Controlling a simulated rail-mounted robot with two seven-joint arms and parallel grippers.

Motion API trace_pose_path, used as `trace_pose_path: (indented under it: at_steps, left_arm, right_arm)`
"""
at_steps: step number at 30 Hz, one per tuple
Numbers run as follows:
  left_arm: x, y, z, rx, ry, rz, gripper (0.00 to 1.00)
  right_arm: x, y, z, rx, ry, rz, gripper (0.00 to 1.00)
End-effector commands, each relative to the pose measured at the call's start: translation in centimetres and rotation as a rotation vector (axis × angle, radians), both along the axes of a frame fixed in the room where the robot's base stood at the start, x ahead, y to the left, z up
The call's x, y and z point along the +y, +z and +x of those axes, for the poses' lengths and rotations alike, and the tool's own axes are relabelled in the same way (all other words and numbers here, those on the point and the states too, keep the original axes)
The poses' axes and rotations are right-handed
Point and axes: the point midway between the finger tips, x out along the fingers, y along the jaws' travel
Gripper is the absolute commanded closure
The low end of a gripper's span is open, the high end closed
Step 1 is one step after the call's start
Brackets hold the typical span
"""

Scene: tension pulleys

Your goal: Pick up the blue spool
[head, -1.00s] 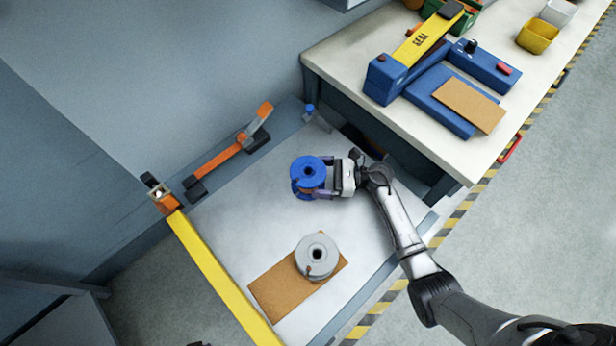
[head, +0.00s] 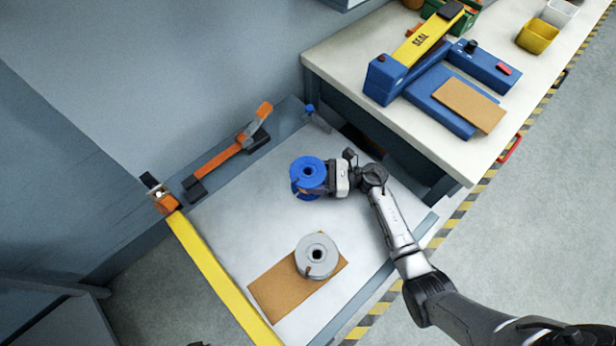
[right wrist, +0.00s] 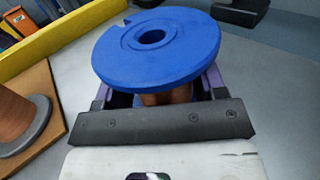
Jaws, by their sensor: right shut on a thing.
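The blue spool (head: 308,172) is upright on the pale work surface (head: 240,215), with its round flange and centre hole facing up. It also shows close up in the right wrist view (right wrist: 155,52), where its flange hides most of the core and the fingertips. My right gripper (head: 322,180) comes in from the right side and is shut on the spool below the top flange. In the right wrist view, the gripper's fingers (right wrist: 160,92) lie on both sides of the copper-coloured core (right wrist: 168,97). I cannot tell whether the spool touches the surface. My left gripper is not in view.
A grey spool (head: 317,252) stands on a brown board (head: 270,290) in front. A yellow bar (head: 225,280) runs along the left edge. An orange lever (head: 218,160) is at the back. A higher bench (head: 410,125) with a blue sealer (head: 440,95) stands at right.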

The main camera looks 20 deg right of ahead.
Motion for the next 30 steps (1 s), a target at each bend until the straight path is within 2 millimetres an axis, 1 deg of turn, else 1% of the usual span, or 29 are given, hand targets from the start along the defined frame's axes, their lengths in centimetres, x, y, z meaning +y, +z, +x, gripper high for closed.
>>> trace_pose_path:
  at_steps: [1, 8, 16, 20, 23, 28, 29, 30]
  left_arm:
    - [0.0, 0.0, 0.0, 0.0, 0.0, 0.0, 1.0]
    - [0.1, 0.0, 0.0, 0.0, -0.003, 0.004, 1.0]
    - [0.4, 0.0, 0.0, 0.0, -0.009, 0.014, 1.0]
    - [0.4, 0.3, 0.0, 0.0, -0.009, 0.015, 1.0]
    - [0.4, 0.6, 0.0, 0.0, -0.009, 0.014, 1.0]
    - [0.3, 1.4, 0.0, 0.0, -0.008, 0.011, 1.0]
    - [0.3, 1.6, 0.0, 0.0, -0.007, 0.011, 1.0]
    - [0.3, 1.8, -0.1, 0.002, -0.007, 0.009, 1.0]
  right_arm:
    - [0.0, 0.0, 0.0, 0.0, 0.0, 0.0, 0.61]
    - [0.0, 0.0, 0.0, 0.0, 0.0, 0.0, 0.83]
    - [0.0, 0.3, 0.1, -0.004, 0.0, 0.001, 0.83]
    - [-0.1, 0.9, 0.1, -0.006, 0.0, 0.001, 0.83]
    - [0.0, 1.8, 0.1, -0.004, 0.001, 0.0, 0.83]
    - [-0.1, 4.4, 0.0, -0.008, 0.002, -0.002, 0.83]
    - [-0.1, 4.8, -0.1, -0.005, 0.002, 0.0, 0.83]
    - [-0.5, 5.0, -0.9, -0.003, 0.0, 0.0, 0.83]
